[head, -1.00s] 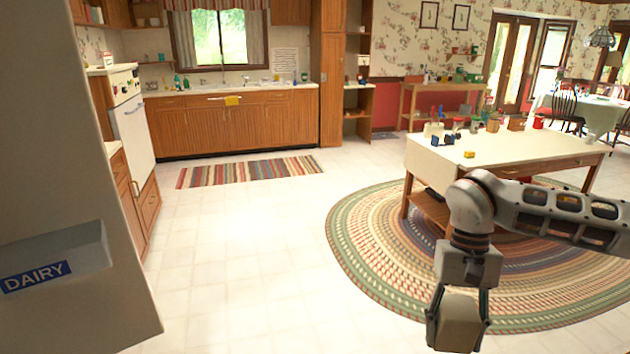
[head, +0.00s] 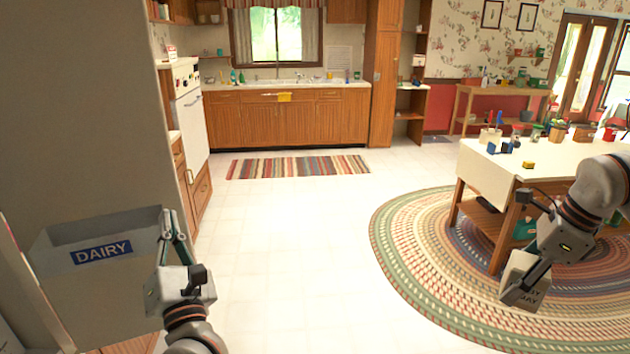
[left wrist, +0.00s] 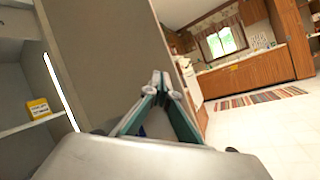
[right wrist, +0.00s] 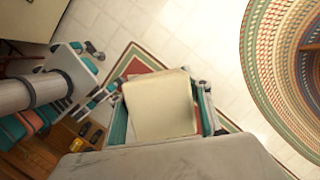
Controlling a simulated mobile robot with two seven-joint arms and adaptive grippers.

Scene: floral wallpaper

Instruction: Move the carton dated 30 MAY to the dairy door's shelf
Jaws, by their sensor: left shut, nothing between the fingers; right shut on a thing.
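A pale carton (head: 524,284) hangs from my right gripper (head: 536,266), shut on it, above the braided rug's edge. Dark print on its side ends in "AY"; the day number is not legible. In the right wrist view the cream carton (right wrist: 160,106) sits between the teal fingers. The dairy door's shelf (head: 70,300), a grey bin with a blue DAIRY label, is at the left in the head view. My left gripper (head: 172,222) is shut and empty at the bin's right end; I cannot tell whether it touches. It also shows in the left wrist view (left wrist: 160,78).
A yellow box (left wrist: 38,108) stands on an inner shelf at the left of the left wrist view. The island table (head: 500,170), with several small items on it, stands at the right behind my right arm. The tiled floor (head: 300,260) between is clear.

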